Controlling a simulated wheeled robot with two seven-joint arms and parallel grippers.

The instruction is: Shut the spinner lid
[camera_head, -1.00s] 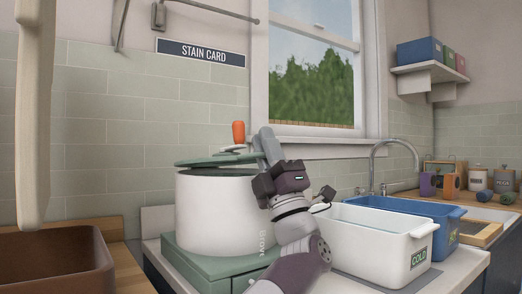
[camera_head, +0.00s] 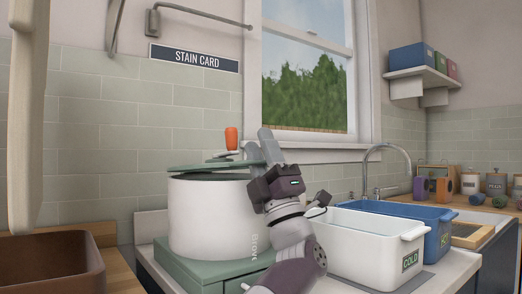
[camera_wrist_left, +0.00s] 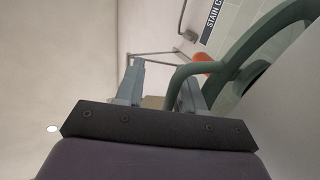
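The spinner is a white drum (camera_head: 212,222) on a green base (camera_head: 198,268). Its green lid (camera_head: 205,167) lies across the drum top, close to the rim; I cannot tell whether it sits fully flush. An orange knob (camera_head: 231,138) stands above the lid. My left gripper (camera_head: 259,146) is at the lid's right edge with its fingers pointing up. In the left wrist view its two grey fingers (camera_wrist_left: 160,84) stand apart, and a curved green bar (camera_wrist_left: 182,74) passes close by the right finger. I see no firm grip on it. My right gripper is out of view.
A white COLD tub (camera_head: 362,245) and a blue tub (camera_head: 436,220) stand right of the spinner, by the faucet (camera_head: 388,148). A brown bin (camera_head: 50,262) is at lower left. A pale hanging piece (camera_head: 33,120) fills the left edge. The wall behind is tiled.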

